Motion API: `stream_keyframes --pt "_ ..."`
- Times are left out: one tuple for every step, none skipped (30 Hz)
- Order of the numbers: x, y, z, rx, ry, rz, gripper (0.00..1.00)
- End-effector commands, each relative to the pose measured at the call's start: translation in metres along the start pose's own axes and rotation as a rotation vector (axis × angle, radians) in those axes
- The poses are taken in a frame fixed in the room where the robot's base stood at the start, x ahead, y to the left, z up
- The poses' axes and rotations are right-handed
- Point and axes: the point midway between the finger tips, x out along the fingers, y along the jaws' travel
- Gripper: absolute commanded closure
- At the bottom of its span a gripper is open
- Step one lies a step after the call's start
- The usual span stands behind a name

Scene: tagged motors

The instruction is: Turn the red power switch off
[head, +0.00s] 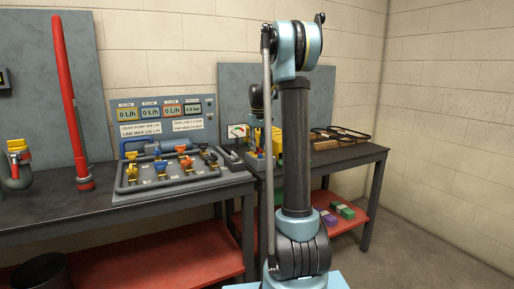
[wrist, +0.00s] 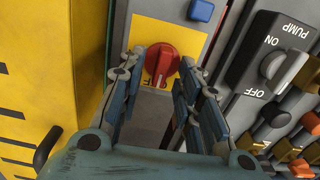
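The red power switch (wrist: 162,62) is a round red knob with a raised grip bar, on a yellow plate (wrist: 188,40) in the wrist view. The bar stands nearly upright in the picture, tilted slightly. Lettering by its lower left is partly hidden and seems to read OFF. My gripper (wrist: 161,58) is open, with one finger on each side of the knob in the picture and gaps to it. I cannot tell whether the fingertips reach the knob's depth. In the head view my arm hides the gripper and the switch.
A yellow block (wrist: 35,70) with black bars stands close at left. A blue button (wrist: 201,10) sits above the switch. A black PUMP switch (wrist: 270,65) with ON and OFF labels is at right. A flow panel (head: 165,110) stands left of my arm.

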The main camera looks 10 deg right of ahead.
Motion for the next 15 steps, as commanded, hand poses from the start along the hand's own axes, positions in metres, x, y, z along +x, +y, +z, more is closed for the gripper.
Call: stream_keyframes --pt "0.0 0.0 0.0 0.0 0.0 0.0 0.68" --pt "0.0 0.0 0.0 0.0 0.0 0.0 0.68" --pt "0.0 0.0 0.0 0.0 -0.001 0.0 0.68" --pt "0.0 0.0 0.0 0.0 -0.001 0.0 0.68" --pt "0.0 0.0 0.0 0.0 -0.001 0.0 0.68" --pt "-0.002 0.0 0.001 0.0 -0.001 0.0 0.68" --pt "-0.003 0.0 0.001 0.0 -0.001 0.0 0.68" --pt "-0.005 0.0 0.001 0.0 -0.001 0.0 0.68" --pt "-0.009 0.0 0.001 0.0 -0.001 0.0 0.68" --pt "-0.012 0.0 0.001 0.0 -0.001 0.0 0.68" --pt "-0.016 0.0 0.001 0.0 -0.001 0.0 0.68" --pt "-0.022 0.0 0.001 0.0 -0.001 0.0 0.68" --pt "-0.027 0.0 0.001 0.0 -0.001 -0.001 0.68" --pt "-0.032 0.0 0.001 0.0 -0.001 -0.001 0.68" --pt "-0.04 0.0 0.0 0.0 -0.001 -0.001 0.68"
